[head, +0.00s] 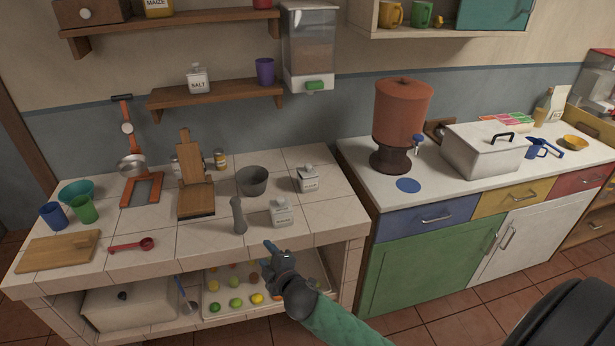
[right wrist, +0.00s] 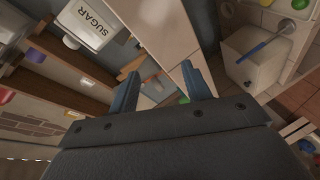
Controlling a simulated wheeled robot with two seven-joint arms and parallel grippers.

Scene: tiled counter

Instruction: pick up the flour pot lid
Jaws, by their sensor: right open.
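Two small white lidded pots stand on the tiled counter. The front pot (head: 282,214) and the back pot (head: 308,180) both have knobbed lids, and their labels are too small to read in the head view. In the right wrist view a white pot marked SUGAR (right wrist: 88,25) shows at upper left. It looks like the front pot, which would make the back pot the flour pot, but I cannot confirm this. My right gripper (head: 272,248) is open and empty at the counter's front edge, below the front pot; its blue fingers (right wrist: 160,78) show apart. My left gripper is out of view.
A grey pestle (head: 238,216) stands left of the front pot, and a grey mortar (head: 252,181) is behind it. A wooden stand (head: 193,185) is farther left. The lower shelf holds a white box (head: 130,306) and a fruit tray (head: 209,303).

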